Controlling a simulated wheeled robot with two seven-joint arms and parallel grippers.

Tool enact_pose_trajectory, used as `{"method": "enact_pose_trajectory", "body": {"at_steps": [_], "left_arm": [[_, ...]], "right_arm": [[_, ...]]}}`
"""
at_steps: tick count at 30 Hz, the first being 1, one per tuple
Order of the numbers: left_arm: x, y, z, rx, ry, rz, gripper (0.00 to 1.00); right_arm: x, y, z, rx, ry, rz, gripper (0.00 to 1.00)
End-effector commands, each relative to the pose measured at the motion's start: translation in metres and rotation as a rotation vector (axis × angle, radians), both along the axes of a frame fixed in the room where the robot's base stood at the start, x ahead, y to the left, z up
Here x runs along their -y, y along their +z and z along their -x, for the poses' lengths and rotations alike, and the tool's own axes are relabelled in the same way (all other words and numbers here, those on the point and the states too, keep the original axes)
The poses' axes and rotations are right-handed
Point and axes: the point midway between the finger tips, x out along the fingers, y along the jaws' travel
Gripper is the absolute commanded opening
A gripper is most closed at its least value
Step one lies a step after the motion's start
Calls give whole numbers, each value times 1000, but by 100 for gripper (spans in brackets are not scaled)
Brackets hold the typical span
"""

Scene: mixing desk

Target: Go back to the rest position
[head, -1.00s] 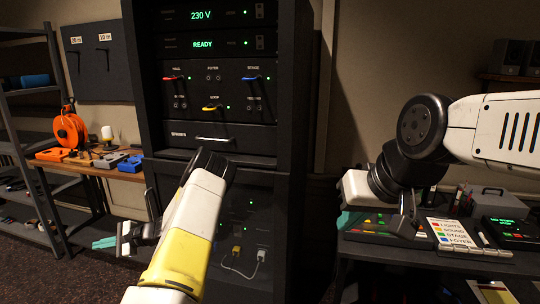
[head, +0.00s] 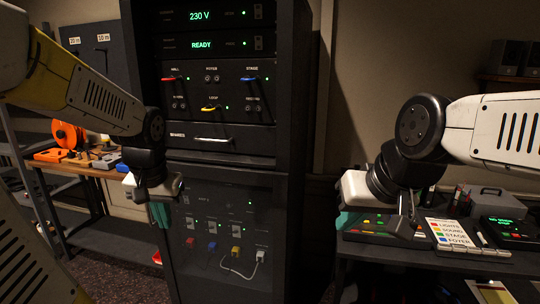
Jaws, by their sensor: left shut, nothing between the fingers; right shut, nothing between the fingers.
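In the head view my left gripper (head: 159,215) hangs pointing down in front of the lower left edge of the black rack. Its teal fingers are shut and empty. The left arm comes in from the upper left and folds across the shelf and workbench. My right gripper (head: 347,221) hangs at the right, close to the left end of the mixing desk (head: 385,229). Its teal fingers are shut and empty, partly hidden by its own body. I cannot tell whether it touches the desk.
The tall black rack (head: 220,155) stands in the centre, with red, yellow and blue patch leads. Its lower panel shows coloured plugs and a white cable (head: 240,270). A workbench (head: 85,168) with an orange cable reel (head: 68,134) is at left. A colour-labelled card (head: 452,233) lies on the desk.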

Motion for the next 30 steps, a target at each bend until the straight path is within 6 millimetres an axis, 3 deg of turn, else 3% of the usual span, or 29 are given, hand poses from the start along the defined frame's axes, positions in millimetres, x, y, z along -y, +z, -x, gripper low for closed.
{"method": "enact_pose_trajectory", "body": {"at_steps": [1, 6, 12, 30], "left_arm": [[17, 15, 14, 51, -9, 43, 0], [66, 47, 57, 176, -46, 161, 0], [97, 62, 90, 259, -74, 231, 0], [103, 64, 96, 275, -82, 244, 0]], "right_arm": [[0, 0, 0, 0, 0, 0, 0], [0, 0, 0, 0, 0, 0, 0], [0, 0, 0, 0, 0, 0, 0], [0, 0, 0, 0, 0, 0, 0]]}}
